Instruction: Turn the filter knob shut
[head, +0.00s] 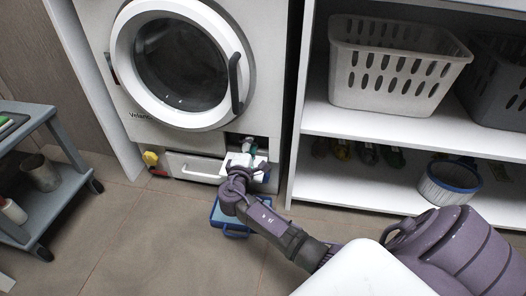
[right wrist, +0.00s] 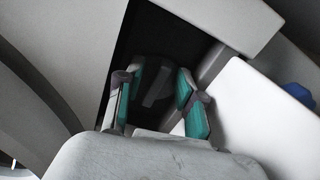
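The front-loading washing machine (head: 105,60) has a small dark open recess (head: 232,138) at its lower right front. In the right wrist view a dark grey knob (right wrist: 154,78) sits inside this recess, dim and partly shaded. My right gripper (head: 247,149) is at the recess in the head view. In the right wrist view its teal-padded fingers (right wrist: 157,103) are spread apart, one on each side of the knob's outline, with dark gaps visible. Whether they touch the knob cannot be told. In the head view my gripper and arm hide the knob. My left gripper is not in view.
A blue tray (head: 217,216) lies on the floor below the recess, partly under my right arm. A white shelf (head: 328,127) with a laundry basket (head: 390,92) stands right. A grey cart (head: 66,187) stands left. A white panel (right wrist: 245,110) borders the recess. Floor tiles are clear between.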

